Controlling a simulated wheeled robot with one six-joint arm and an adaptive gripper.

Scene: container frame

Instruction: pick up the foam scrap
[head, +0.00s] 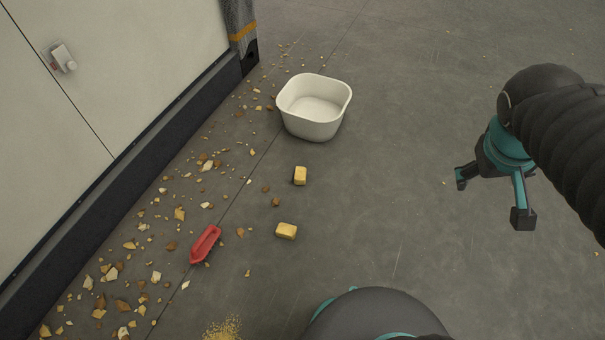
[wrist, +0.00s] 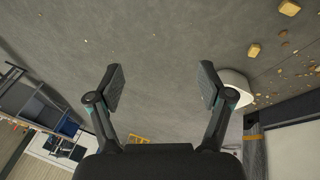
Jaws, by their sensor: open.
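Two small yellow blocks that look like foam scraps lie apart on the grey floor. The nearer yellow block (head: 286,231) is at the middle of the head view, and the farther yellow block (head: 300,175) is just beyond it. I cannot tell which one the task means. Two yellow blocks also show at the upper right of the wrist view, one at the edge (wrist: 289,8) and one lower (wrist: 254,51). My gripper (head: 492,198) is open and empty, well to the right of both blocks. Its spread fingers (wrist: 162,82) show in the wrist view with bare floor between them.
A white tub (head: 314,128) stands empty beyond the blocks. A red scoop-like object (head: 205,244) lies left of them. Brown and yellow crumbs are scattered along the pale cabinet wall (head: 120,60) at left. The floor between the blocks and my gripper is clear.

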